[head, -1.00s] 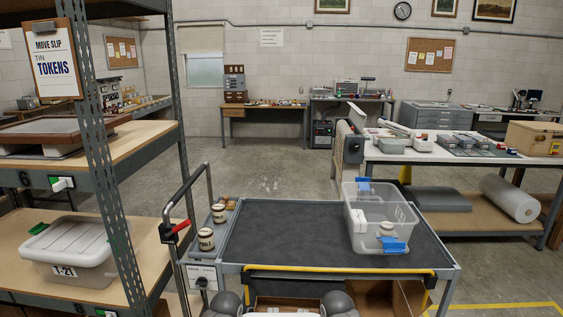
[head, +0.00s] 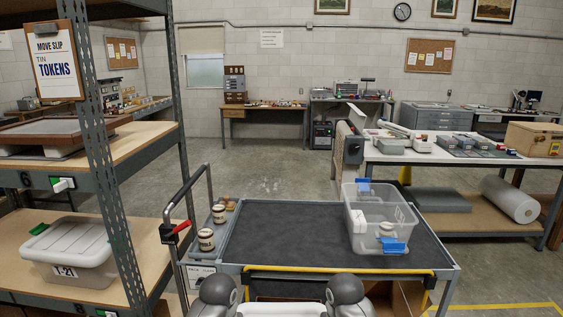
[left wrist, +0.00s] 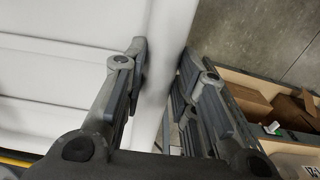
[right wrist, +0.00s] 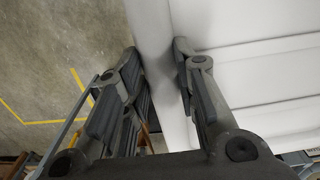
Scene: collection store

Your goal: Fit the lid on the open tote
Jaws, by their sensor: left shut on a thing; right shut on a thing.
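The open tote (head: 367,238) is clear plastic and stands upright on the right side of the cart top. It has blue latches (head: 394,246) at its two ends and holds white items and a small jar. The lid (head: 281,309) is a pale, ribbed panel at the bottom edge of the head view, in front of the cart and apart from the tote. My left gripper (left wrist: 163,62) is shut on one edge of the lid, and my right gripper (right wrist: 160,60) is shut on the opposite edge. Most of the lid is cut off in the head view.
The cart top (head: 290,235) is clear left of the tote. Two jars (head: 206,239) stand in its left side tray, near the handle. A shelf rack at left holds a lidded tote (head: 72,254). A white table (head: 450,156) stands close behind the tote.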

